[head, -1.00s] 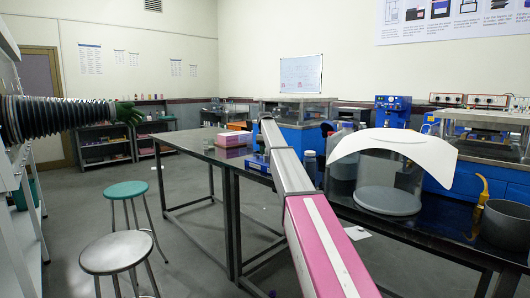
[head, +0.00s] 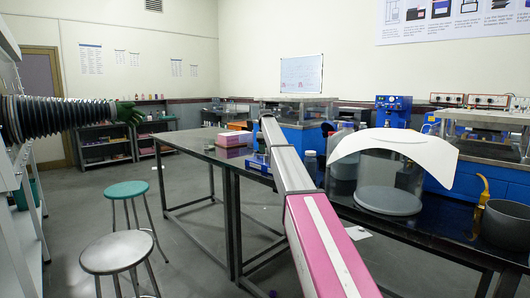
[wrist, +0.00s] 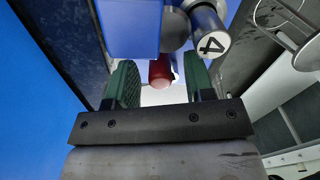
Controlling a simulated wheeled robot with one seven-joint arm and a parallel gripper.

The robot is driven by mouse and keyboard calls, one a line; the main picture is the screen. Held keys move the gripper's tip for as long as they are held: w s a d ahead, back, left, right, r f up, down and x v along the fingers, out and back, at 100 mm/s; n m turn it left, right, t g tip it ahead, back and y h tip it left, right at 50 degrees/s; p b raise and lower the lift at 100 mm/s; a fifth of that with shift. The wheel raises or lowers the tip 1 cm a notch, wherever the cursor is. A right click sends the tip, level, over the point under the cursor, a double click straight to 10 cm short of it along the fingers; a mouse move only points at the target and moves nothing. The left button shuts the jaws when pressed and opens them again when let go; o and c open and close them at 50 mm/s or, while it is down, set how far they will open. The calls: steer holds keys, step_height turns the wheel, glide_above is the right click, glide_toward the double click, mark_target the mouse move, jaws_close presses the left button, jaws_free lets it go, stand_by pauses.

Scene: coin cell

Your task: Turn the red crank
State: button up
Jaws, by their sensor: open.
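A red rounded knob (wrist: 160,72), seemingly the crank's handle, shows in the wrist view below a blue block (wrist: 132,28). My gripper (wrist: 158,82) has two green ridged fingers. They are spread apart, with the red knob between them in the picture. Gaps show on both sides of the knob, so the fingers do not look closed on it. The rest of the crank is hidden by the blue block.
A grey cylinder marked 4 (wrist: 211,42) sits close to the right finger in the wrist view. A large blue surface (wrist: 35,110) is at left. In the head view, a dark table (head: 185,143) carries a pink box (head: 234,139), and two stools (head: 117,252) stand on the floor.

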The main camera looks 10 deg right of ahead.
step_height(320, 180, up, 9)
steer(key=shift+w+f, duration=0.1)
steer(key=shift+f, duration=0.05)
steer(key=shift+r, duration=0.45)
